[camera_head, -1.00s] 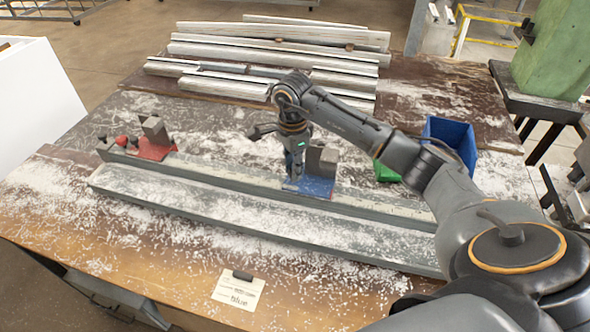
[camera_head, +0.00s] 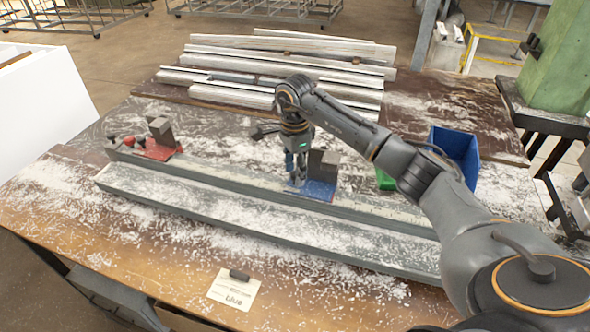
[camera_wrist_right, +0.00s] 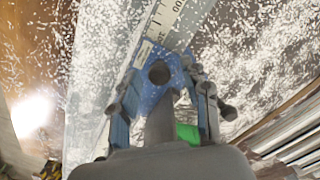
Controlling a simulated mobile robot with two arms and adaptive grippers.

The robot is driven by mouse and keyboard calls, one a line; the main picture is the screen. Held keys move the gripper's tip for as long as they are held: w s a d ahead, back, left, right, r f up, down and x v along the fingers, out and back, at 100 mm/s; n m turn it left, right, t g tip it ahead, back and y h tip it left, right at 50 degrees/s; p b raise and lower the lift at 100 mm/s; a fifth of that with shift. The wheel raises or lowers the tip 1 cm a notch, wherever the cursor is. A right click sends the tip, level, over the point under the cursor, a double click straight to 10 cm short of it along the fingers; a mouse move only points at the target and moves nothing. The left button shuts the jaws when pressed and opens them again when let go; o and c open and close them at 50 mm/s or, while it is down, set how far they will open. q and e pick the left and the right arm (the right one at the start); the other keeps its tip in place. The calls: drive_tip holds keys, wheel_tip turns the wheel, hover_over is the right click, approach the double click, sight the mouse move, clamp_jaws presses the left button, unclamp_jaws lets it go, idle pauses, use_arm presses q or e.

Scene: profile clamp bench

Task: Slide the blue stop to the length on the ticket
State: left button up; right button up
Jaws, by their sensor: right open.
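The blue stop (camera_head: 318,188) sits on the long grey rail, with a grey block standing on it. It also shows in the right wrist view (camera_wrist_right: 150,92), beside a scale strip with printed numbers. My right gripper (camera_head: 296,178) is down at the left side of the stop, pointing downward. In the wrist view its fingers are apart, one on each side of a dark round knob (camera_wrist_right: 158,72); contact cannot be told. The ticket (camera_head: 234,289) lies at the bench front and reads "blue"; its smaller print is unreadable. My left gripper is not in view.
A red stop (camera_head: 157,150) with a grey block stands at the rail's left end. A second long grey profile (camera_head: 250,218) lies in front, strewn with shavings. Metal profiles (camera_head: 290,50) lie at the back. A blue bin (camera_head: 455,153) and a green thing (camera_head: 385,180) are right.

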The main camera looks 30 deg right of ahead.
drive_tip(key=shift+r, duration=0.1)
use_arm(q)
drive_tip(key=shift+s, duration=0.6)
use_arm(e)
wheel_tip(320, 180, up, 12)
